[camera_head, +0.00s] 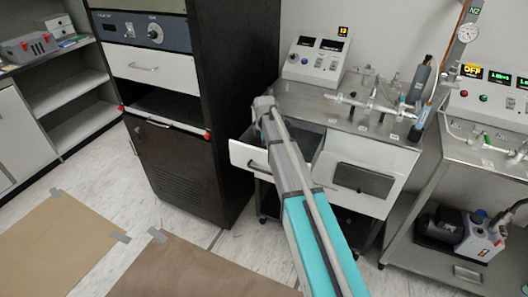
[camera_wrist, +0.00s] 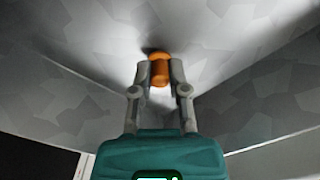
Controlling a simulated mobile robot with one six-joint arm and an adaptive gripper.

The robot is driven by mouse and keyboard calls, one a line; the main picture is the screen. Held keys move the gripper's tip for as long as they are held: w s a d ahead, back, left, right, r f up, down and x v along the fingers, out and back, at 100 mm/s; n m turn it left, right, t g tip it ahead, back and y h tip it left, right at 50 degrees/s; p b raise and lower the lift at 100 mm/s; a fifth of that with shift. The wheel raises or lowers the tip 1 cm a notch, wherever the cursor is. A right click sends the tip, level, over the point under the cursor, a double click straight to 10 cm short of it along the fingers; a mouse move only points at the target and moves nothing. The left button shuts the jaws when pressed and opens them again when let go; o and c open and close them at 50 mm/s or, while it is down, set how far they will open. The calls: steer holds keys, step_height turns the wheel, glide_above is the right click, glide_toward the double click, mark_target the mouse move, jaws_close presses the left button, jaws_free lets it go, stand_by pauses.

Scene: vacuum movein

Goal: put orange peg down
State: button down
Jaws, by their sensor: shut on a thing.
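The orange peg (camera_wrist: 160,72) is between the two fingertips of my gripper (camera_wrist: 160,80) in the wrist view. My gripper is shut on it. The peg's far end is close to a grey mottled surface (camera_wrist: 105,45), with a dark shadow beside it; I cannot tell whether it touches. In the head view my arm reaches over the pulled-out drawer (camera_head: 246,158) of the steel bench. The peg and my fingers do not show there, hidden behind my arm or in the drawer.
A black cabinet (camera_head: 185,175) stands left of the drawer. The bench top (camera_head: 345,118) carries glassware and a control box (camera_head: 316,60). A second bench with a pump (camera_head: 475,238) stands at right. Two brown mats (camera_head: 195,272) lie on the floor at lower left.

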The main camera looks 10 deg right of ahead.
steer(key=shift+f, duration=0.4)
steer(key=shift+f, duration=0.1)
steer(key=c, duration=0.6)
jaws_free()
steer(key=shift+c, duration=0.2)
step_height(320, 180, up, 12)
steer(key=p, duration=1.1)
steer(key=shift+p, duration=0.4)
steer(key=shift+s, duration=0.1)
